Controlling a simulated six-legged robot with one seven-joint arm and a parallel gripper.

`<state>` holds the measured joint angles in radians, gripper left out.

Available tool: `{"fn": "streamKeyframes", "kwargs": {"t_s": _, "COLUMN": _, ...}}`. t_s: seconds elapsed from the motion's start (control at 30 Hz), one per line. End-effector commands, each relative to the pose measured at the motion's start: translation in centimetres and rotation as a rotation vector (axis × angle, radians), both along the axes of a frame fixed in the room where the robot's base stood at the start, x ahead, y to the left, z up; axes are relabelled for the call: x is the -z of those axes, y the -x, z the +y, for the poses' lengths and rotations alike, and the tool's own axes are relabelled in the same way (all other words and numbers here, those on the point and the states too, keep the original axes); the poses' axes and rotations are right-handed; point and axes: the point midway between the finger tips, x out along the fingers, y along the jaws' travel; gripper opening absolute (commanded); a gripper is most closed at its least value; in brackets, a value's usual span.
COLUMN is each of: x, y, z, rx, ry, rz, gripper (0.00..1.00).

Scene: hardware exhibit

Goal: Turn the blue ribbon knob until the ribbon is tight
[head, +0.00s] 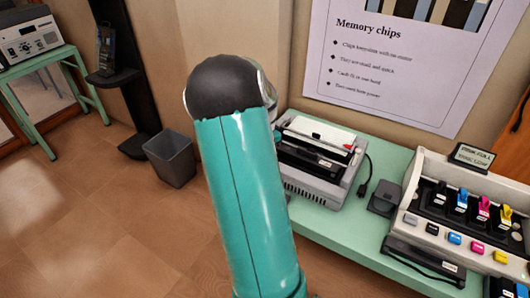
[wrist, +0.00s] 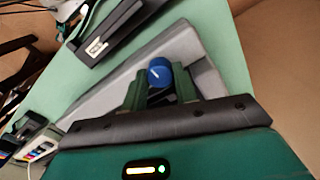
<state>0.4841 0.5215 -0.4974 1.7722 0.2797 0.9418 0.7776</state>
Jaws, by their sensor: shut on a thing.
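The blue ribbon knob (wrist: 159,72) is a small round knob with a pale line on its face, in the middle of the wrist view. My gripper (wrist: 160,84) has a green finger on each side of it and is shut on it. The knob is on the grey machine (wrist: 206,78), whose casing spreads behind the fingers. In the head view the grey machine (head: 303,187) stands on a pale green table, partly hidden by my arm. The knob and my gripper are hidden there. The ribbon cannot be made out.
A printer with coloured cartridges (head: 462,210) stands to the right on the table (head: 340,232), with a small dark box (head: 385,199) and a cable between. A poster (head: 400,55) hangs behind. A grey bin (head: 171,160) stands on the floor at left.

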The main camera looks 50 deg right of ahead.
Motion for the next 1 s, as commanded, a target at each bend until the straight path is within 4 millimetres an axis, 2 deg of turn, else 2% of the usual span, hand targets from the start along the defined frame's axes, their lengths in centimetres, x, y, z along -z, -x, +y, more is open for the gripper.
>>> {"fn": "streamKeyframes", "kwargs": {"t_s": 0.3, "x": -0.1, "y": -0.05, "z": -0.04, "rx": 0.095, "ry": 0.001, "rz": -0.002, "gripper": 0.06}}
{"fn": "streamKeyframes", "kwargs": {"t_s": 0.73, "x": -0.1, "y": -0.04, "z": -0.03, "rx": 0.104, "ry": 0.0, "rz": -0.002, "gripper": 0.06}}
{"fn": "streamKeyframes", "kwargs": {"t_s": 0.77, "x": -0.1, "y": -0.04, "z": -0.03, "rx": 0.104, "ry": 0.0, "rz": -0.002, "gripper": 0.32}}
{"fn": "streamKeyframes", "kwargs": {"t_s": 0.8, "x": -0.1, "y": -0.04, "z": -0.03, "rx": 0.104, "ry": 0.0, "rz": -0.002, "gripper": 0.38}}
{"fn": "streamKeyframes", "kwargs": {"t_s": 1.0, "x": -0.04, "y": -0.03, "z": -0.02, "rx": 0.103, "ry": 0.0, "rz": -0.001, "gripper": 0.38}}
